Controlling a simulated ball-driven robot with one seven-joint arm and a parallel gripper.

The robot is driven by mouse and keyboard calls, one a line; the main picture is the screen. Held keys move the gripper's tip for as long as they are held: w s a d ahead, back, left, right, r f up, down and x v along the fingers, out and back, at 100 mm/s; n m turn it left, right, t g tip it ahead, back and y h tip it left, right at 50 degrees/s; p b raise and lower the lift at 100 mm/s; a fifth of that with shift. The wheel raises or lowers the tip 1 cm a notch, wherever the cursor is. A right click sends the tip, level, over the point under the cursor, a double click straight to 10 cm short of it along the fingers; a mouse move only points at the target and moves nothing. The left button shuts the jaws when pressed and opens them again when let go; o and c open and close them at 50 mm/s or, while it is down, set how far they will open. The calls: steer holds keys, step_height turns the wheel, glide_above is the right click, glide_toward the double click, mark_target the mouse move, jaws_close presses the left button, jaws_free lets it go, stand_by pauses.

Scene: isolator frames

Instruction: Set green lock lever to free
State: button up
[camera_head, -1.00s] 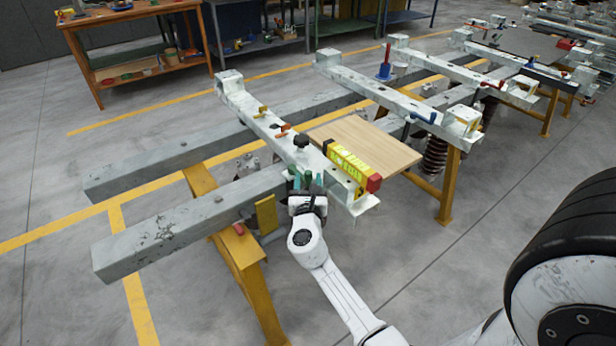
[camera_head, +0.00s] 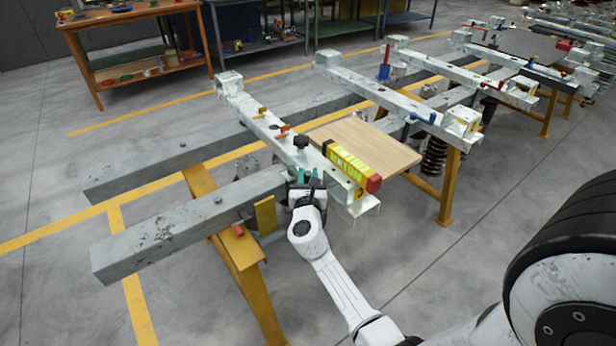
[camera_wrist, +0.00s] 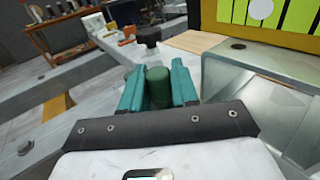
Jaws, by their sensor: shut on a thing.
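The green lock lever (camera_wrist: 158,88) shows in the wrist view as a rounded dark green piece between the two teal fingers of my gripper (camera_wrist: 159,90). The fingers are shut on it, one on each side. In the head view my gripper (camera_head: 307,181) is at the near end of the pale metal beam (camera_head: 262,120), left of the yellow and red box. There the lever is mostly hidden by the fingers. Its base and its pointing direction cannot be made out.
A black knob (camera_head: 301,141) stands on the beam just beyond my gripper, with orange levers (camera_head: 283,130) farther along. A yellow box with a red end (camera_head: 352,167) is close on the right, by a wooden board (camera_head: 365,142). A yellow trestle (camera_head: 245,255) stands left of my arm.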

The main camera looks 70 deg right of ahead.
jaws_close()
